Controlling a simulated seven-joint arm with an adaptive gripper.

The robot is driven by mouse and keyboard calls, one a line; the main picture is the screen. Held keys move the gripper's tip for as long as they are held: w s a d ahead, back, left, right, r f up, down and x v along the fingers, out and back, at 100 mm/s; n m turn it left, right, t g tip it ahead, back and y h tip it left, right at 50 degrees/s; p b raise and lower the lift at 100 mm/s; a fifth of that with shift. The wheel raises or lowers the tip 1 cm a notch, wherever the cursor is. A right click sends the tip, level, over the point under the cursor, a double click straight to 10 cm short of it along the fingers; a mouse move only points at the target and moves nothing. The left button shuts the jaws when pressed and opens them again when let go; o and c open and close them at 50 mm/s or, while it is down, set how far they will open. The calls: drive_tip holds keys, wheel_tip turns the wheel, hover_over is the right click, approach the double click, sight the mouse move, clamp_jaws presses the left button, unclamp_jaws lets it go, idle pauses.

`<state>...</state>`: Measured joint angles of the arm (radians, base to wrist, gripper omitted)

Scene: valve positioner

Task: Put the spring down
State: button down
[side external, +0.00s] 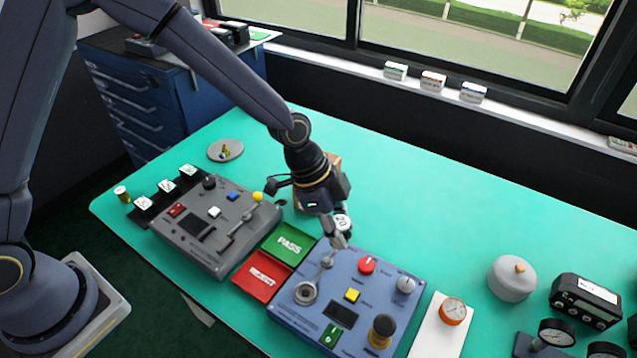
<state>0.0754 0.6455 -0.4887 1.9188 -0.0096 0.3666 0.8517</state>
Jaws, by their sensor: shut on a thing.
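My gripper (338,242) points down over the back left part of the blue control panel (318,313). It is shut, with its fingertips close to the upper end of the panel's silver lever (326,264). The spring is between the fingers, but it is too small and covered to make out its coils or how it is tilted. I cannot tell whether it touches the panel or the lever. A white piece marked 20 (342,221) shows right beside the fingers.
Green PASS (290,243) and red REJECT (262,276) trays lie left of the blue panel. A grey panel (205,235) stands further left. A round grey dish (225,150) holds small brass-coloured pieces. A grey lidded pot (512,278) and gauges (556,333) stand right.

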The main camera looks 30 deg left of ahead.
drive_tip(key=s+d+m+g, duration=0.3)
drive_tip(key=s+d+m, duration=0.4)
drive_tip(key=s+d, duration=0.65)
drive_tip(key=w+d+f, duration=0.2)
drive_tip(key=w+d, duration=0.1)
drive_tip(key=w+d+f, duration=0.3)
drive_tip(key=d, duration=0.1)
drive_tip(key=w+d+f, duration=0.3)
drive_tip(key=shift+d+f, duration=0.2)
drive_tip(key=shift+w+d+f, duration=0.2)
drive_tip(key=shift+w+f, duration=0.05)
drive_tip(key=shift+f, duration=1.65)
drive_tip(key=shift+f, duration=0.2)
drive_tip(key=c, duration=0.7)
unclamp_jaws()
drive_tip(key=shift+c, duration=0.2)
